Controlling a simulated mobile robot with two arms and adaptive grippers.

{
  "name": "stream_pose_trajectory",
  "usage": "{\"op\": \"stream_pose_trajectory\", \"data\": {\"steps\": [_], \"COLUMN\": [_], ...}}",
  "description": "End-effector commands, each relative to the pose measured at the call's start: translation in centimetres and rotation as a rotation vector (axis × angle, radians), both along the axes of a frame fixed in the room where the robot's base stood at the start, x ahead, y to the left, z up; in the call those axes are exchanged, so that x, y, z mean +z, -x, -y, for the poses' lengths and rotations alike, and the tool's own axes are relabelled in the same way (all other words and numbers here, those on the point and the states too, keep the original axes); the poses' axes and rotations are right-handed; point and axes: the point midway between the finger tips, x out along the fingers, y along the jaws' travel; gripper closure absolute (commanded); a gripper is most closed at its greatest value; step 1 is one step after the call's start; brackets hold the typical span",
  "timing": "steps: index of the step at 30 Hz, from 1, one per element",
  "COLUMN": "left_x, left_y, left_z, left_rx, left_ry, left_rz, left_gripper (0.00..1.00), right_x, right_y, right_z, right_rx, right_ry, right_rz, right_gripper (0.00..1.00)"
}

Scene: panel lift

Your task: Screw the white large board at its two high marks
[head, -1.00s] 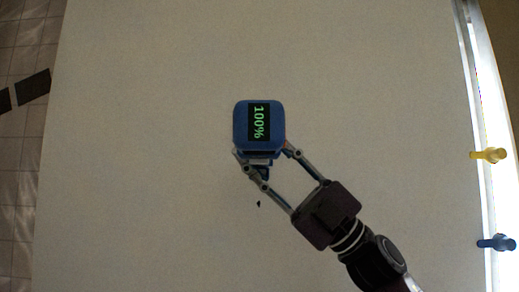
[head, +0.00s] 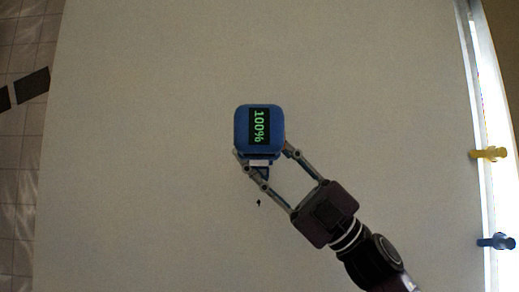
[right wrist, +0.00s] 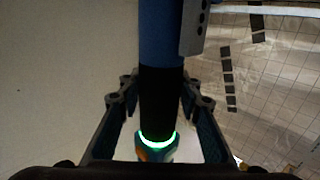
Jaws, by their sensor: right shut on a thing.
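The large board (head: 150,150), pale grey-white here, fills most of the head view and the left of the right wrist view (right wrist: 50,70). My right gripper (head: 264,158) comes in from the lower right and is shut on a blue power screwdriver (head: 244,128). Its end display reads 100% in green. In the right wrist view the tool's black grip (right wrist: 160,100) runs between the fingers, with a lit green ring below it. A small dark mark (head: 258,203) shows on the board just below the tool. The tool's tip is hidden. My left gripper is not in view.
A yellow peg-like fitting (head: 490,154) and a dark blue one (head: 497,242) stick out at the board's right edge, by a bright strip. Tiled floor (head: 20,170) with dark strips shows beyond the left edge.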

Motion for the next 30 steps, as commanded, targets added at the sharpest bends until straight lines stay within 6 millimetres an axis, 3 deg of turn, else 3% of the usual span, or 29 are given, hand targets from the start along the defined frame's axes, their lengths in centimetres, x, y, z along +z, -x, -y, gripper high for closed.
{"op": "stream_pose_trajectory", "data": {"steps": [30], "left_x": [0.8], "left_y": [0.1], "left_z": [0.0], "left_rx": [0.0], "left_ry": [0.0], "left_rz": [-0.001], "left_gripper": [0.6], "right_x": [0.3], "right_y": [-1.3], "right_z": [0.3], "right_rx": [-0.006], "right_ry": [-0.007], "right_rz": [-0.001], "right_gripper": [1.0]}}
